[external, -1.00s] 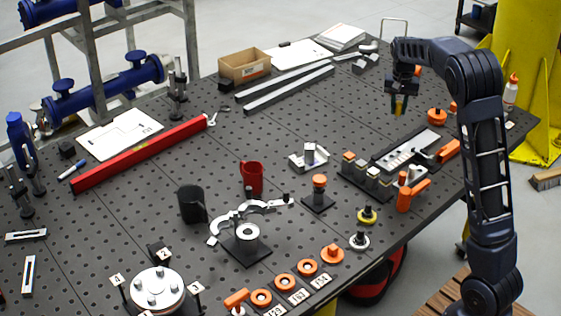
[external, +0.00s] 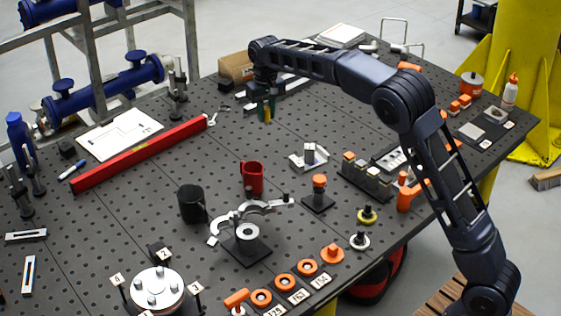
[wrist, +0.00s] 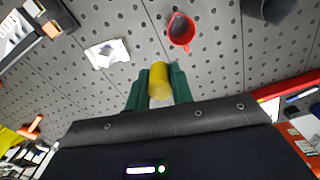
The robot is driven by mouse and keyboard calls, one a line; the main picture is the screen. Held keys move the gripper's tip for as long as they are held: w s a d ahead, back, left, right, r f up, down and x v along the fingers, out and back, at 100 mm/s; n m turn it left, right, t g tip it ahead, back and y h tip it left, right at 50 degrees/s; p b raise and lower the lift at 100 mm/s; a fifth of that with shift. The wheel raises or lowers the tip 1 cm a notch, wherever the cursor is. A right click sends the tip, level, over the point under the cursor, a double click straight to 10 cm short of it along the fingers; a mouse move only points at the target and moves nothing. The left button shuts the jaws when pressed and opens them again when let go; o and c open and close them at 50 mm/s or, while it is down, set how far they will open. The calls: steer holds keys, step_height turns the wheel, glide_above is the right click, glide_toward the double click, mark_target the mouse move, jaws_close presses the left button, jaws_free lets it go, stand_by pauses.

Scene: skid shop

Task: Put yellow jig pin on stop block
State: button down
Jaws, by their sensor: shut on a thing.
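My gripper (external: 264,111) is shut on the yellow jig pin (external: 267,113), held in the air over the back middle of the table. In the wrist view the yellow pin (wrist: 158,82) sits between the green fingers of my gripper (wrist: 158,88). A light metal block with an upright part (external: 308,157), which may be the stop block, stands on the table to the right of and nearer than my gripper. It also shows in the wrist view (wrist: 106,54), left of the pin and apart from it. I cannot tell for certain which block is the stop block.
A red mug (external: 252,178) and black cup (external: 192,204) stand nearer the camera. A dark fixture with several posts (external: 365,180) is at right. A red level (external: 140,153) lies left. A cardboard box (external: 235,70) is behind my arm. The table between level and mug is clear.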

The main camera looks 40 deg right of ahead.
steer(key=w+a+n, duration=0.1)
steer(key=a+n, duration=0.3)
steer(key=a, duration=1.9)
steer(key=n, duration=0.4)
glide_above(158, 248)
step_height(158, 248, down, 20)
steer(key=shift+r, duration=0.1)
steer(key=c, duration=1.2)
jaws_free()
